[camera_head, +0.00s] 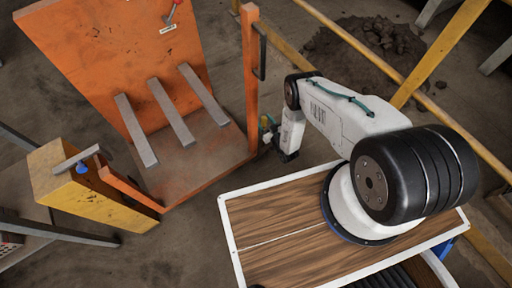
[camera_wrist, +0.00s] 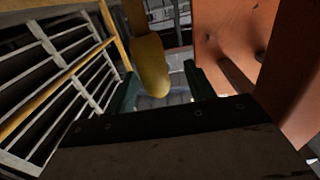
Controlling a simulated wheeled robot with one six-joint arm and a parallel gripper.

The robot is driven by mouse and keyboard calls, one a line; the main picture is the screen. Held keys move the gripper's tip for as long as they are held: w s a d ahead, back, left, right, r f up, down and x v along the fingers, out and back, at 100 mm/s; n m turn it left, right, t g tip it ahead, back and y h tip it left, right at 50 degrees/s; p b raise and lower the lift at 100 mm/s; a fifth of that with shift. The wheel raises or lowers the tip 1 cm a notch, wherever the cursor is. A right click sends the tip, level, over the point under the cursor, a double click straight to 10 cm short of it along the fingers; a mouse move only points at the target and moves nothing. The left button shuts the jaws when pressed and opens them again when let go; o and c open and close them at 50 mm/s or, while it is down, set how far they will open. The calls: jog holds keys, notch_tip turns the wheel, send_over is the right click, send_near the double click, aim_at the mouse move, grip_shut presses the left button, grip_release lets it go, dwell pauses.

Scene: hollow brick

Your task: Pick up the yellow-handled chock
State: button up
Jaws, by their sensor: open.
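In the wrist view a rounded yellow handle (camera_wrist: 149,66) hangs down from the top, between the two dark green fingers of my gripper (camera_wrist: 160,72). It lies nearer the left finger, and a gap shows to the right finger. The jaws are open and not closed on it. The chock body is not clearly seen. In the head view my gripper (camera_head: 270,137) is small, beside the lower part of the orange post, with a small yellow patch (camera_head: 266,137) at it that may be the handle.
The orange post (camera_head: 250,80) and the orange stand (camera_head: 120,60) with grey bars are close on the left. A red-handled tool (camera_head: 172,13) is on the stand's upright panel. A blue-handled tool (camera_head: 82,162) is on a yellow block (camera_head: 85,195). A yellow rail (camera_head: 350,40) runs behind.

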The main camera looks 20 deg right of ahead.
jog(key=shift+w+d, duration=0.2)
jog(key=shift+w, duration=0.3)
jog(key=shift+w+d, duration=0.1)
jog(key=shift+d, duration=0.15)
jog(key=shift+a, duration=0.35)
jog(key=c, duration=0.7)
grip_shut()
jog(key=shift+w, duration=0.1)
